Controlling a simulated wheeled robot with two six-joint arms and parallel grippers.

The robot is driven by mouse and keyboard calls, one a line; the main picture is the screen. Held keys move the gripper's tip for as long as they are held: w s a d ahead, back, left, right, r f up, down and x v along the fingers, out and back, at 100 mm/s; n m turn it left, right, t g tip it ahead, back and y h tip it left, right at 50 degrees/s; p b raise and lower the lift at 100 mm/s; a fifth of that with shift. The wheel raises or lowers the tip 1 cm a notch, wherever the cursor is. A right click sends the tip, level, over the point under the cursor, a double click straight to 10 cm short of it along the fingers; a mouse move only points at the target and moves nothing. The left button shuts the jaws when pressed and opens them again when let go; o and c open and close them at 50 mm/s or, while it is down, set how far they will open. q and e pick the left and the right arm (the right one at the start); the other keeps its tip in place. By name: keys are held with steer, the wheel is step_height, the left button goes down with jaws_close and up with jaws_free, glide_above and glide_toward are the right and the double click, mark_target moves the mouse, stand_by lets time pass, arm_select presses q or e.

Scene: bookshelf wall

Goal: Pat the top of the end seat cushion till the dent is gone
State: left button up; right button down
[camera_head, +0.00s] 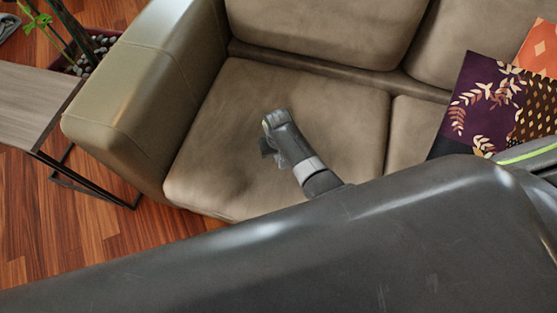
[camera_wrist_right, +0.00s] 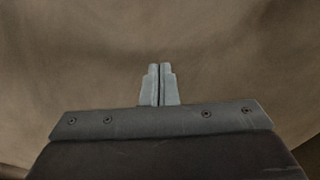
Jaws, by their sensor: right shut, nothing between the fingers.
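The end seat cushion (camera_head: 345,110) is brown-beige and lies beside the left armrest of the sofa in the head view. A darker, uneven patch shows on its front left part; I cannot tell whether it is a dent or shadow. My right gripper (camera_head: 268,146) is over the middle of this cushion. In the right wrist view, its two grey fingers (camera_wrist_right: 160,84) are shut together with nothing between them, and the brown cushion surface (camera_wrist_right: 160,35) fills the background. I cannot tell whether the fingertips touch it. My left gripper is not in view.
The sofa armrest (camera_head: 150,90) rises at the left of the cushion. Dark and orange patterned pillows (camera_head: 490,105) lie at the right. A side table (camera_head: 35,105) and a potted plant (camera_head: 85,50) stand at the left on the wooden floor. My own dark arm covers the lower picture.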

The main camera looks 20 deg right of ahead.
stand_by(0.3)
